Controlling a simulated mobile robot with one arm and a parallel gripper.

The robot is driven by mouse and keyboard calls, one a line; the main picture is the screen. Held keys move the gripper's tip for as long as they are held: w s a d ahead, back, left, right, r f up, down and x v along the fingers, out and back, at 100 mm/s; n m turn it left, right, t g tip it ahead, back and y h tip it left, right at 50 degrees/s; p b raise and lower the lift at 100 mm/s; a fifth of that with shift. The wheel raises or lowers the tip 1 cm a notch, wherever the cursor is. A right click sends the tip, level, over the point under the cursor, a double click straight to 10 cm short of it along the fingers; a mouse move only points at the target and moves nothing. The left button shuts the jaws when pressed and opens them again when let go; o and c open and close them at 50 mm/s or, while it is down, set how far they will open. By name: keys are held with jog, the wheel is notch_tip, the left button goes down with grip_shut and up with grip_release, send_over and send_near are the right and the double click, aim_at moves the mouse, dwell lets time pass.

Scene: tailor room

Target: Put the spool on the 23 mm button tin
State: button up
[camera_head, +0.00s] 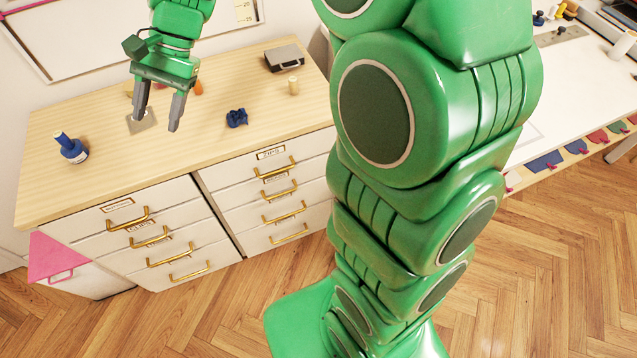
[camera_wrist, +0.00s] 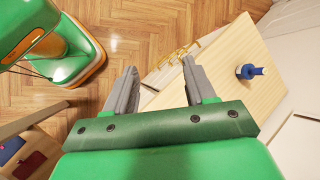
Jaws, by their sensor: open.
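My gripper (camera_head: 155,124) is open and empty, held above the left part of the wooden counter top (camera_head: 80,117). In the wrist view its two grey fingers (camera_wrist: 160,66) stand wide apart with nothing between them. A small beige cylinder (camera_head: 293,86), possibly the spool, stands upright at the right of the counter. No 23 mm label can be read, so I cannot tell which thing is the tin.
A blue bottle (camera_head: 73,150) stands at the counter's left, also in the wrist view (camera_wrist: 248,72). A dark box with a grey lid (camera_head: 284,58) sits at the back right. Drawers with brass handles (camera_head: 150,237) are below.

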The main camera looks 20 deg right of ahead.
jog(key=s+d+f+n+h, duration=0.1)
jog(key=s+d+n+h, duration=0.1)
jog(key=s+d, duration=0.9)
jog(key=s+d+f+n+t+h, duration=0.1)
jog(key=s+d+n+h, duration=0.2)
jog(key=s+d, duration=0.8)
jog(key=s+h, duration=0.1)
jog(key=s, duration=0.2)
jog(key=shift+s+d+f, duration=0.15)
jog(key=shift+d+f, duration=0.15)
jog(key=shift+d, duration=0.1)
